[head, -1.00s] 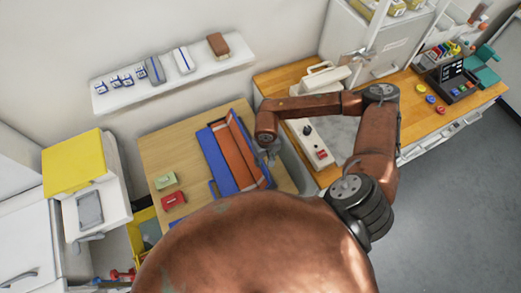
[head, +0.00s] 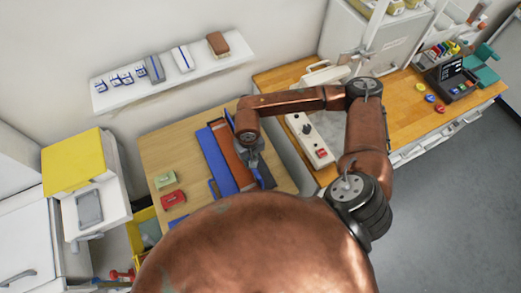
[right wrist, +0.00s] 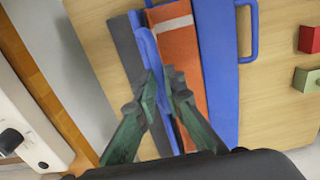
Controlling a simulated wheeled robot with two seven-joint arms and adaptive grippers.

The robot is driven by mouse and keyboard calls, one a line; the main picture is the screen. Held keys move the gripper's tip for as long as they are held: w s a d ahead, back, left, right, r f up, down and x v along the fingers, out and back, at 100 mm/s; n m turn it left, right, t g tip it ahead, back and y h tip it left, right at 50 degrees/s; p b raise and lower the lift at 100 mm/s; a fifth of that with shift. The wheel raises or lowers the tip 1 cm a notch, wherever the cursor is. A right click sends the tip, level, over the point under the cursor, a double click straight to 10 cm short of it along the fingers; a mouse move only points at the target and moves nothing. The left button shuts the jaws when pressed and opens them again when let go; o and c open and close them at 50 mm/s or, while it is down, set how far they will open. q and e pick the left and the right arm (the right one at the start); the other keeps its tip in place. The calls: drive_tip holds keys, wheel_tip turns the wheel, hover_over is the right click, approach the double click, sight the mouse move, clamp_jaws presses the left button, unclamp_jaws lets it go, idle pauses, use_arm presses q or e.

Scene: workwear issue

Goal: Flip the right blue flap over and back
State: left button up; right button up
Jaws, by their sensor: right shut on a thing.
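The folding board lies on the wooden table, with its left blue flap (head: 213,160) flat at the left. An orange garment (head: 232,160) with a pale stripe lies along the middle; it also shows in the right wrist view (right wrist: 182,65). The right blue flap (right wrist: 147,45) stands raised, nearly edge-on, beside the garment, with a dark grey strip (right wrist: 123,50) exposed on its outer side. My right gripper (right wrist: 161,82) is shut on this flap near its edge. In the head view my right gripper (head: 252,152) hides part of the flap. My left gripper is not in view.
A green box (head: 165,180) and a red box (head: 173,199) sit left of the board. A white device (head: 312,138) stands on the counter at the right. A wall shelf (head: 180,75) holds folded items behind. Bare tabletop (head: 170,145) shows left of the board.

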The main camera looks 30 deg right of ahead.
drive_tip(key=shift+w+a+f+b, duration=0.15)
drive_tip(key=shift+w+a+b, duration=0.05)
drive_tip(key=shift+a+b, duration=0.25)
drive_tip(key=f+b, duration=0.2)
drive_tip(key=shift+a+f, duration=0.3)
drive_tip(key=shift+a, duration=0.1)
clamp_jaws()
drive_tip(key=shift+o, duration=0.3)
unclamp_jaws()
drive_tip(key=shift+s+a+f+b, duration=0.2)
drive_tip(key=shift+a+f+b, duration=0.55)
drive_tip(key=shift+b, duration=0.25)
drive_tip(key=shift+a, duration=0.2)
clamp_jaws()
drive_tip(key=shift+w+d+r, duration=0.1)
drive_tip(key=shift+d, duration=0.1)
drive_tip(key=shift+w+r, duration=0.15)
